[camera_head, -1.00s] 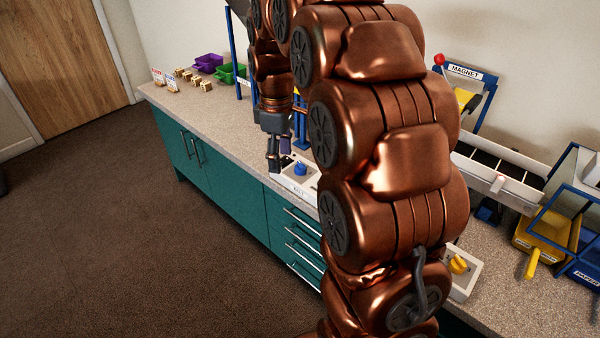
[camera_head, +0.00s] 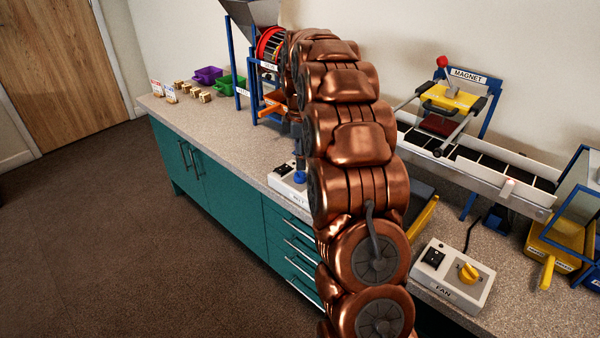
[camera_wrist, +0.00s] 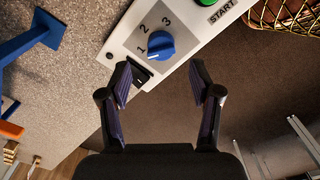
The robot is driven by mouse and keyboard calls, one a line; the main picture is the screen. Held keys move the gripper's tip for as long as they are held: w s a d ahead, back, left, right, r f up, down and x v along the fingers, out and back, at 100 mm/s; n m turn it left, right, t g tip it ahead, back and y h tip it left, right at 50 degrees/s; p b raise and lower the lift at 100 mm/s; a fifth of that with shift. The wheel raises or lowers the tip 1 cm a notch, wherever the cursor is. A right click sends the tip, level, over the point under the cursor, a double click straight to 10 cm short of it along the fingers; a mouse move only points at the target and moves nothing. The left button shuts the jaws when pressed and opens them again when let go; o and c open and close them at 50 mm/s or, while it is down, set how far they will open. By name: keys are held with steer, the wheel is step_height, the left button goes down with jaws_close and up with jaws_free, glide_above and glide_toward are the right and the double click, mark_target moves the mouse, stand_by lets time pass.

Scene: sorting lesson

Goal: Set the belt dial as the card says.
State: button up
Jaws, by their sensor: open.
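In the wrist view the blue dial (camera_wrist: 160,45) sits on a white box (camera_wrist: 190,40) marked 1, 2 and 3. A pale line crosses the dial, seemingly towards the 1 side. My gripper (camera_wrist: 160,78) is open and empty, its fingertips either side of and just short of the dial, with no visible contact. In the head view the blue dial (camera_head: 299,177) shows on the belt box (camera_head: 284,185), partly behind my arm, which hides my gripper there. Small cards (camera_head: 156,88) stand at the bench's far left end; their writing is too small to read.
A green button (camera_wrist: 207,2) labelled START and a black switch (camera_wrist: 138,76) are on the same box. The fan box (camera_head: 454,275) with its yellow dial is right of my arm. The magnet frame (camera_head: 450,97) and conveyor (camera_head: 510,185) stand behind.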

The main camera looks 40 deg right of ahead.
mark_target(300, 172)
step_height(300, 172, down, 6)
steer(key=shift+r, duration=0.1)
steer(key=c, duration=1.1)
